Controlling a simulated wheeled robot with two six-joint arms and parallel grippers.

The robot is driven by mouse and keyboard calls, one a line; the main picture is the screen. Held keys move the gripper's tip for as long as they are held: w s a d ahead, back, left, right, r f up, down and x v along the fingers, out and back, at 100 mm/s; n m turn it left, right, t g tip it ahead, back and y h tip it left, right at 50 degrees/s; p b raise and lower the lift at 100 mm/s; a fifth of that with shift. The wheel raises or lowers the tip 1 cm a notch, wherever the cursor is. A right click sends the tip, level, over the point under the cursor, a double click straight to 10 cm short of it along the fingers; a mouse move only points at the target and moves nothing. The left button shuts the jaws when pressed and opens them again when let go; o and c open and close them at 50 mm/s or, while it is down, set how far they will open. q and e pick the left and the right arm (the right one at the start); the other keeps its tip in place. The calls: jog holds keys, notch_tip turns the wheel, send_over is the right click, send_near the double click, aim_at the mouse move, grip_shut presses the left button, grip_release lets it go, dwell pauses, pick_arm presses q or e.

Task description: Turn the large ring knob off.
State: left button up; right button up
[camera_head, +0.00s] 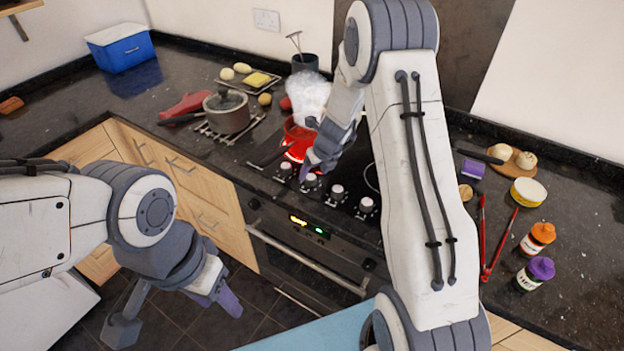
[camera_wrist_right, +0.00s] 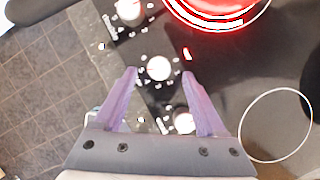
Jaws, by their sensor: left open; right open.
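The hob's front has a row of several round white knobs (camera_head: 337,190). My right gripper (camera_head: 314,164) is open above the left part of the row. In the right wrist view, one knob (camera_wrist_right: 159,68) lies between its spread purple fingertips (camera_wrist_right: 160,72), with no visible contact. A second knob (camera_wrist_right: 128,10) and a third (camera_wrist_right: 184,122) lie on either side along the row. A ring (camera_wrist_right: 215,12) glows red beside them. I cannot read which knob is the large ring's. My left gripper (camera_head: 178,320) is open and empty, low in front of the cabinets.
A red pan (camera_head: 296,136) steams over the glowing ring. A lidded pot (camera_head: 227,110) stands on a rack to the left. The oven handle (camera_head: 305,258) runs below the knobs. Red tongs (camera_head: 496,245) and two bottles (camera_head: 537,238) lie or stand at the right.

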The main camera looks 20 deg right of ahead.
aim_at(311, 180)
jog(key=shift+x, duration=1.45)
grip_shut()
